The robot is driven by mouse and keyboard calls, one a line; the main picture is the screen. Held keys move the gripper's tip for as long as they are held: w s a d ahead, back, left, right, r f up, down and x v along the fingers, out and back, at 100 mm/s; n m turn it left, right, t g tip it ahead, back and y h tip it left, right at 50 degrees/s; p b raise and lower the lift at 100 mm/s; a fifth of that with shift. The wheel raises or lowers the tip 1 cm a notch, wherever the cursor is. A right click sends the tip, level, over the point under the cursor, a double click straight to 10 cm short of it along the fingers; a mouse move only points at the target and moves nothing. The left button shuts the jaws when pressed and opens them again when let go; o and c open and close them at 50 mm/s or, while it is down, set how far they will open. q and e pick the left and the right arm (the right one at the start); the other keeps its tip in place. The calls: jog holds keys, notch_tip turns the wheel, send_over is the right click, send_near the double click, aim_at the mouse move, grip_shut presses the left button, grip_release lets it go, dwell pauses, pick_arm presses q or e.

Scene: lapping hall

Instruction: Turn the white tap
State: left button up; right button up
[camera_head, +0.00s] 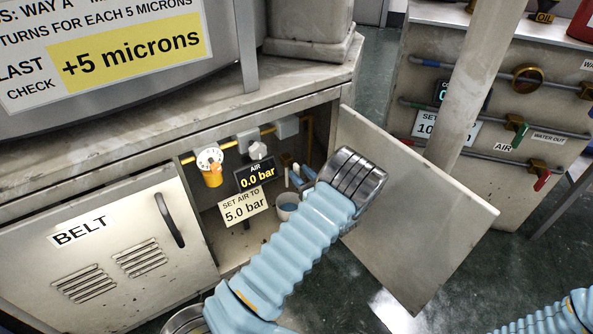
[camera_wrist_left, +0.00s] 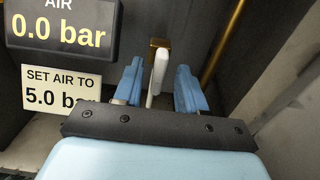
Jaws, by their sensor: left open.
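The white tap (camera_wrist_left: 158,72) shows in the left wrist view as an upright white lever in front of a brass body. My left gripper (camera_wrist_left: 158,88) is open, with one blue finger on each side of the lever. A gap shows on both sides of the lever, so neither finger clearly touches it. In the head view my left gripper (camera_head: 299,177) reaches into the open cabinet, and the tap is mostly hidden there. The black air display (camera_head: 256,176) reads 0.0 bar. My right gripper is out of view.
A sign (camera_head: 245,206) says to set air to 5.0 bar. The open cabinet door (camera_head: 420,210) stands to the right of my left arm. A small container (camera_head: 288,198) is below.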

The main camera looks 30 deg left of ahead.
aim_at(286, 162)
pick_arm(q)
jog(key=shift+x, duration=1.4)
grip_shut()
